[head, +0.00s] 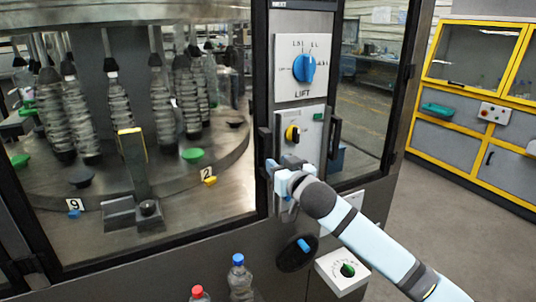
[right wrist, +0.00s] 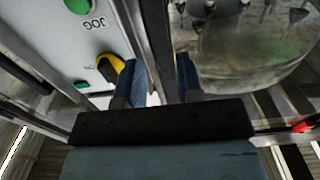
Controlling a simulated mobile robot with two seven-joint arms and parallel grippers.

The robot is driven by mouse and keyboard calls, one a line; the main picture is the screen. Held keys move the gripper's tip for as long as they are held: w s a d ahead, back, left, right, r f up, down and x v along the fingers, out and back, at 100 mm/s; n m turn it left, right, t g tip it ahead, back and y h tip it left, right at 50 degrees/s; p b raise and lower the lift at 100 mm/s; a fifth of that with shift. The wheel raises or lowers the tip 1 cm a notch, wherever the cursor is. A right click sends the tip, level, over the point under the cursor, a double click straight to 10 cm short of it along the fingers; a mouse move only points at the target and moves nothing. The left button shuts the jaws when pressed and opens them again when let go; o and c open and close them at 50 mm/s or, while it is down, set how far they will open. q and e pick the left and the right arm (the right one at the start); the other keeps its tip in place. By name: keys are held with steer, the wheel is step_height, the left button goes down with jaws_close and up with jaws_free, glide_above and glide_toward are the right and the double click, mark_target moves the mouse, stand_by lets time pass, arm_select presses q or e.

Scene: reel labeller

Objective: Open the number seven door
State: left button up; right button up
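The machine's left glass door (head: 130,150) has a dark frame and a black upright handle (head: 265,143) at its right edge. My right gripper (head: 274,172) is at the lower end of this handle, in front of the control column. In the right wrist view, its two bluish fingers (right wrist: 160,82) stand apart with a dark upright bar between them. I cannot tell whether they press on it. Another black handle (head: 335,138) is on the right glass door (head: 362,95). No number seven is legible. My left gripper is out of view.
Bottles with red (head: 198,293) and blue caps (head: 239,262) stand below. Tags 9 (head: 74,208) and 2 (head: 207,174) lie behind the glass. The floor at right is clear.

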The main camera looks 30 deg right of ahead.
mark_target(268, 178)
steer(key=w, duration=0.6)
steer(key=shift+p, duration=0.35)
steer(key=shift+c, duration=0.5)
jaws_close()
